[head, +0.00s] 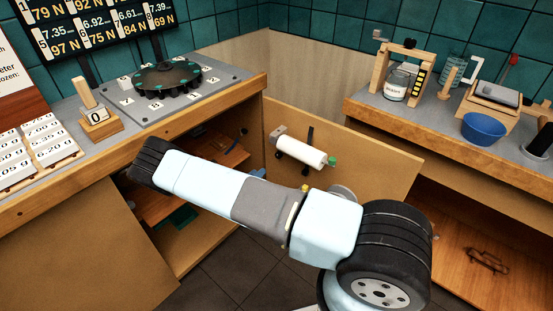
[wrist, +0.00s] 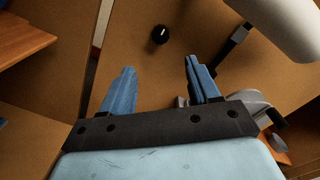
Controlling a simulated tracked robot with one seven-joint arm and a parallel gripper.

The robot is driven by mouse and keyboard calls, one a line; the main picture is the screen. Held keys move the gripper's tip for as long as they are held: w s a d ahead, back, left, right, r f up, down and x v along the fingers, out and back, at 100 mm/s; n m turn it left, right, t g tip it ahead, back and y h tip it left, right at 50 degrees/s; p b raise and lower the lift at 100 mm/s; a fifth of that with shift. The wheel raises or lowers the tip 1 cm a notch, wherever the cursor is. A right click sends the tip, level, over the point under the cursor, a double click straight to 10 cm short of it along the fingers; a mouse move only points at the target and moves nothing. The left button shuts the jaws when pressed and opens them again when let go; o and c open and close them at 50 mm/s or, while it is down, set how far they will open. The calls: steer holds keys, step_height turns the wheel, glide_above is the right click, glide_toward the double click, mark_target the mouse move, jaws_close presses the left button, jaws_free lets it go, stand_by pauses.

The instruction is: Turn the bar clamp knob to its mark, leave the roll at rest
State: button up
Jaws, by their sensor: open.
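A small round black knob (wrist: 159,34) with a pale mark on it sits on the brown panel in the wrist view, above and between my fingers. I cannot make it out in the head view. The white roll (head: 302,151) is mounted on the inside of the open cabinet door, with a green piece at its right end. It also shows in the wrist view (wrist: 284,22), at the upper right. My gripper (wrist: 158,67) is open and empty, its blue fingers apart from the knob and the roll. My gripper's fingers are not clear in the head view.
The open door (head: 385,172) stands between the left bench and the right bench. A black bracket (wrist: 237,38) stands beside the roll's end. The left bench holds a toothed black disc (head: 167,78); the right bench holds a blue bowl (head: 484,129). My arm crosses the cabinet opening.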

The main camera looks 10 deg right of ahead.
mark_target(277, 156)
steer(key=x, duration=1.3)
steer(key=shift+w+d, duration=0.25)
steer(key=shift+c, duration=0.3)
steer(key=c, duration=0.9)
steer(key=shift+d, duration=0.2)
steer(key=shift+c, duration=0.4)
steer(key=shift+a, duration=0.2)
